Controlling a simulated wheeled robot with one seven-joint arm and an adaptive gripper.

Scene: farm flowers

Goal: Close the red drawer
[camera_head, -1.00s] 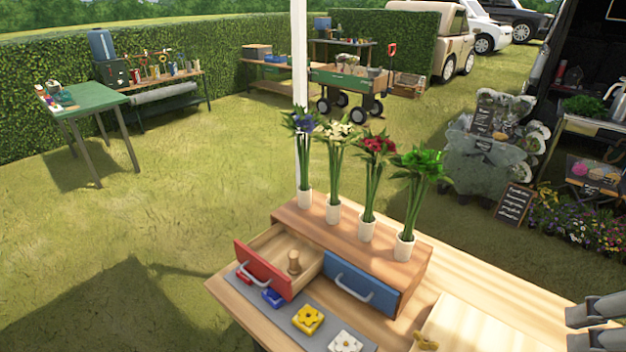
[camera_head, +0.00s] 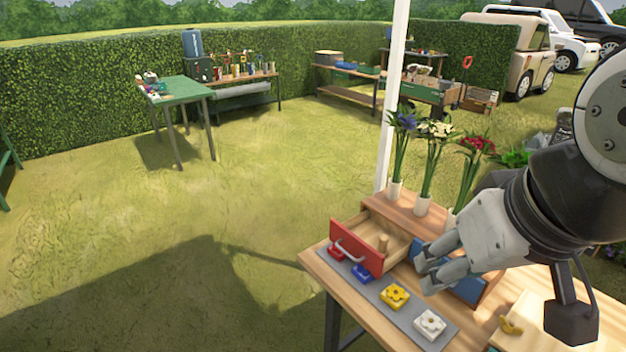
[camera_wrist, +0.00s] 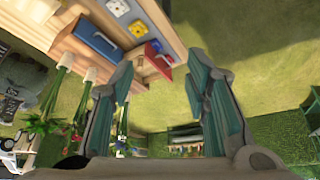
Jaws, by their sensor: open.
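The red drawer (camera_head: 360,250) is pulled out of the wooden drawer box (camera_head: 400,205) on the table. A wooden peg-like piece (camera_head: 383,243) stands inside it. The red front with its light handle (camera_head: 348,252) faces the lower left. In the wrist view the red front (camera_wrist: 157,59) shows just left of the middle, between and above the fingers. My gripper (camera_head: 428,265) is open and empty, right of the red drawer and in front of the blue drawer (camera_head: 468,290), partly hiding it. In the wrist view its fingers (camera_wrist: 160,88) stand apart.
A grey mat (camera_head: 380,297) in front of the drawers holds red, blue, yellow and white flower pieces. Vases of flowers (camera_head: 425,165) stand on the box. A white pole (camera_head: 391,95) rises behind it. Open grass lies left of the table.

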